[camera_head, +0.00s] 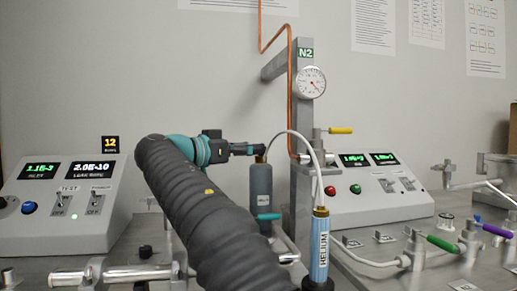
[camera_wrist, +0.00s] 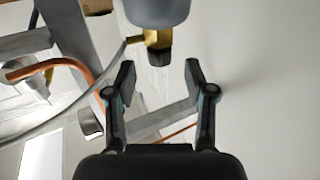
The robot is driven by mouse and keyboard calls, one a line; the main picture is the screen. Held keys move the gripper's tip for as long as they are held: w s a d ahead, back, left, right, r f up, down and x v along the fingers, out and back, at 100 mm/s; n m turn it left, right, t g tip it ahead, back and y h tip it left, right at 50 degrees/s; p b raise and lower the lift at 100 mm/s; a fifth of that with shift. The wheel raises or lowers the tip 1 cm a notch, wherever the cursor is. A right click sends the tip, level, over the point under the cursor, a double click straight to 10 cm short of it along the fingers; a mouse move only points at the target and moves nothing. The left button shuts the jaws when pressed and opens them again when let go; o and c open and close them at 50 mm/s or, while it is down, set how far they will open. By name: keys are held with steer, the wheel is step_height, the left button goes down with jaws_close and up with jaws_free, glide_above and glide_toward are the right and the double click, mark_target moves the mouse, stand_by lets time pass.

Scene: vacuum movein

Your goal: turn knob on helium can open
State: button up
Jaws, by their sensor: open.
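A grey can (camera_head: 261,186) stands upright in the middle of the head view, with brass fittings at its top. In the wrist view the can (camera_wrist: 158,10) appears upside down at the top edge, with a brass valve (camera_wrist: 151,36) and a dark knob (camera_wrist: 158,56) on it. A white hose (camera_head: 290,134) runs from its top to a blue tube labelled HELIUM (camera_head: 319,250). My gripper (camera_head: 257,149) is level with the can's top. In the wrist view my gripper (camera_wrist: 159,75) is open, and the knob lies just beyond the gap between its fingertips.
A control box (camera_head: 65,207) stands at left and another (camera_head: 370,190) at right behind the can. A grey post (camera_head: 302,100) with a gauge (camera_head: 310,82) and copper pipe (camera_head: 289,90) rises beside the can. Pipes with coloured valve handles (camera_head: 442,243) fill the right foreground.

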steer(key=v, duration=0.8)
steer(key=s+d+r+n+t+y+b, duration=0.1)
steer(key=s+d+r+t+y+b, duration=0.1)
steer(key=s+d+b, duration=0.35)
steer(key=w+d+n+y+p, duration=0.1)
steer(key=w, duration=0.3)
steer(key=w+d+f+n+t+y+p, duration=0.1)
steer(key=w, duration=0.4)
steer(key=w+d+f+n+t+y, duration=0.1)
steer(key=w, duration=0.3)
steer(key=shift+w+d+n+y+p, duration=0.3)
steer(key=shift+y+p, duration=0.1)
jaws_close()
